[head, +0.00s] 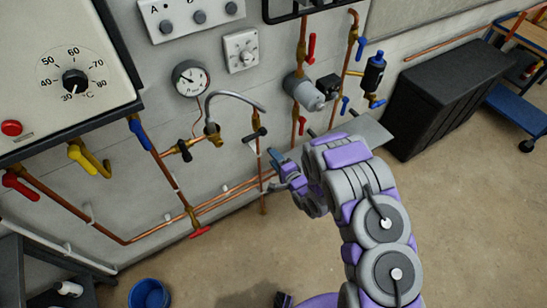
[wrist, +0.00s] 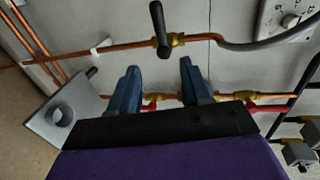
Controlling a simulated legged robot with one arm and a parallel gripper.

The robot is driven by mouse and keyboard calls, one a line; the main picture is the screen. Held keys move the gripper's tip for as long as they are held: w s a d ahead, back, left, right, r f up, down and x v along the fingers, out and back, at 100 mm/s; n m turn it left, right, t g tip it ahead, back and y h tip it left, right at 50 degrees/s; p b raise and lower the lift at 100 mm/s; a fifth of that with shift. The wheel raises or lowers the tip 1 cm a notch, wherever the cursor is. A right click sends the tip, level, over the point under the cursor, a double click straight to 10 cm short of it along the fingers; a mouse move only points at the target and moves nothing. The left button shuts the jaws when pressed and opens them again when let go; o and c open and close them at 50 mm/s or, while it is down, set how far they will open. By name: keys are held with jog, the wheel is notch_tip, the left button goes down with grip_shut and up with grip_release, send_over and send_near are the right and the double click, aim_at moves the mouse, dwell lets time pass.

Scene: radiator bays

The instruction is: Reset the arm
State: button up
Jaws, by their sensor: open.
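My arm reaches from the lower right of the head view toward the pipework on the wall. My gripper (head: 279,160) is in front of the wall, just right of and below a brass valve with a black handle (head: 255,135). In the wrist view my gripper (wrist: 159,70) shows two blue fingers spread apart with nothing between them. A black lever (wrist: 158,22) on a brass fitting stands beyond the fingertips, apart from them. Part of the wall behind the gripper is hidden by my arm in the head view.
A control box with a dial (head: 75,82) hangs at upper left. A pressure gauge (head: 190,78) and copper pipes with coloured valve handles line the wall. A black chest (head: 440,95) stands at right. A blue bucket (head: 149,294) is on the floor at lower left.

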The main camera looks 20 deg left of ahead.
dwell(0.5)
jog(key=w+d+r+n+h+b, duration=0.1)
jog(key=w+d+r+h, duration=0.15)
jog(key=d, duration=0.35)
jog(key=w+d+r+n+h+b, duration=0.1)
jog(key=w+d+r+h, duration=0.1)
jog(key=w+d+h, duration=0.3)
jog(key=s+d+r+n+g+h+b, duration=0.1)
jog(key=s+d+r+h, duration=0.2)
jog(key=d, duration=0.5)
jog(key=s+d+r+g+h+b, duration=0.1)
jog(key=s+d+r+g+b, duration=0.15)
jog(key=d+r, duration=0.4)
jog(key=s+d+r+n+g+h+b, duration=0.15)
jog(key=s+d, duration=0.25)
jog(key=s, duration=0.5)
jog(key=s+d+r+g, duration=0.25)
jog(key=s+d, duration=0.25)
jog(key=s, duration=0.4)
jog(key=s+a+r+n+g+b, duration=0.1)
jog(key=s+r+n+g, duration=0.1)
jog(key=s, duration=0.9)
jog(key=s+a+r+n+g+y+b, duration=0.1)
jog(key=s+r+n+g, duration=0.1)
jog(key=s, duration=1)
jog(key=shift+s+r+g, duration=0.2)
jog(key=shift+s+g, duration=0.05)
jog(key=shift+g, duration=0.1)
